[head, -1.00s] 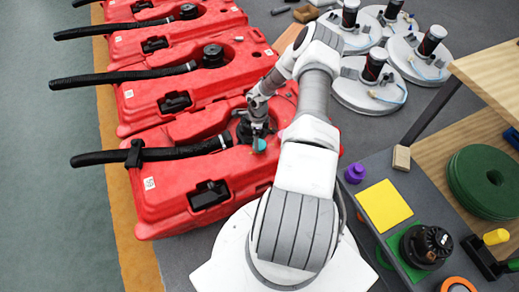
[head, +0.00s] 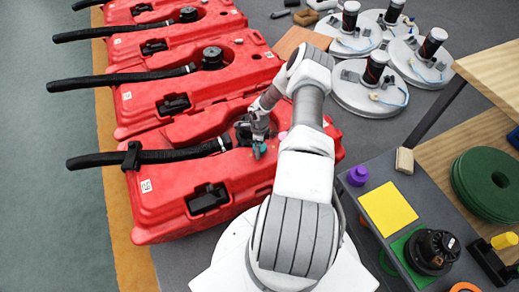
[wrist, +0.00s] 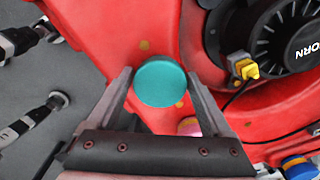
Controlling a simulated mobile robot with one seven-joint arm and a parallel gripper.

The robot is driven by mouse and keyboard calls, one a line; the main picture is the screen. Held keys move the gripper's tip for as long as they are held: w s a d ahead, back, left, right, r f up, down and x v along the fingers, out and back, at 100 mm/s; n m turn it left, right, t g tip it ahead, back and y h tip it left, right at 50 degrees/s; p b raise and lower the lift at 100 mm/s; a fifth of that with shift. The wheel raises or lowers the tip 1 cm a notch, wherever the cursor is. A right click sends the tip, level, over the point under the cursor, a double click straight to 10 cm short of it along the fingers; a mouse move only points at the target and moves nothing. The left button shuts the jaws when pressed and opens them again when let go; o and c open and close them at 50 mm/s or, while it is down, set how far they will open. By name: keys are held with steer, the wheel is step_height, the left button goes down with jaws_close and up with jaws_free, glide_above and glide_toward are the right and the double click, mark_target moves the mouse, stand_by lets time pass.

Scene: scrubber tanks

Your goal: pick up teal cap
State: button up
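The teal cap (wrist: 160,82) is a round disc on or just above the red tank in the wrist view. In the wrist view my gripper (wrist: 160,76) is open, with one fingertip on either side of the cap. The fingertips appear close to the cap's edges; I cannot tell whether they touch it. The red tank (head: 160,197) under the gripper is the nearest in a row of red tanks.
Beside the cap in the wrist view are a black motor (wrist: 270,35) with a yellow plug (wrist: 245,69) and a pink piece (wrist: 189,126). A black hose (head: 110,158) crosses the tank's left side. A grey table (head: 346,190) with a yellow square (head: 387,207) stands right.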

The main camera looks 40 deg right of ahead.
steer(key=c, duration=0.9)
